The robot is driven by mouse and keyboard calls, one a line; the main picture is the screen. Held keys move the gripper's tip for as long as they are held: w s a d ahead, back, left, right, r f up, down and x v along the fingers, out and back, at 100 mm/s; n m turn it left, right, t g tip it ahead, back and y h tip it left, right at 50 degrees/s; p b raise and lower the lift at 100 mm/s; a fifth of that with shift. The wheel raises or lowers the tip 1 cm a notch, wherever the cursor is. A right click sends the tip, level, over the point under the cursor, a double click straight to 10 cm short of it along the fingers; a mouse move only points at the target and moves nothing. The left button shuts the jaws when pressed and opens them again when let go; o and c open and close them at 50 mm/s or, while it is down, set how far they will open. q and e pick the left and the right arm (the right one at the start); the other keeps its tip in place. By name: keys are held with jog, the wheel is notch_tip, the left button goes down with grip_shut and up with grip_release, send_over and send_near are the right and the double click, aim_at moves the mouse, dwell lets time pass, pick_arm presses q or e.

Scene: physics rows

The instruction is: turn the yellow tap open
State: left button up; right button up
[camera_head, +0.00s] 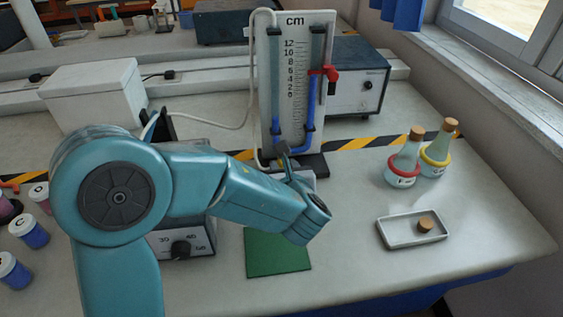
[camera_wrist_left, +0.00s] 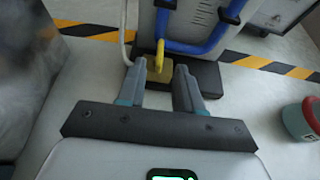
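The yellow tap (camera_wrist_left: 160,54) shows in the left wrist view at the foot of the manometer board, below the blue tubing, with a yellow block under it. My left gripper (camera_wrist_left: 160,70) is open, its two fingers apart on either side of the yellow block. I cannot tell whether a finger touches it. In the head view my left gripper (camera_head: 286,160) is at the base of the manometer (camera_head: 294,85), and the yellow tap is hidden there. My right gripper is not in view.
A red tap (camera_head: 328,73) is on the manometer's right side. Two corked bottles (camera_head: 404,163) and a white tray (camera_head: 405,233) with a cork stand to the right. A green mat (camera_head: 275,258) lies in front. A grey box (camera_head: 356,88) stands behind. Blue jars (camera_head: 28,229) are at left.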

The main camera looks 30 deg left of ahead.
aim_at(282, 163)
pick_arm(q)
jog(key=shift+x, duration=1.95)
jog(key=shift+s, duration=0.1)
grip_shut()
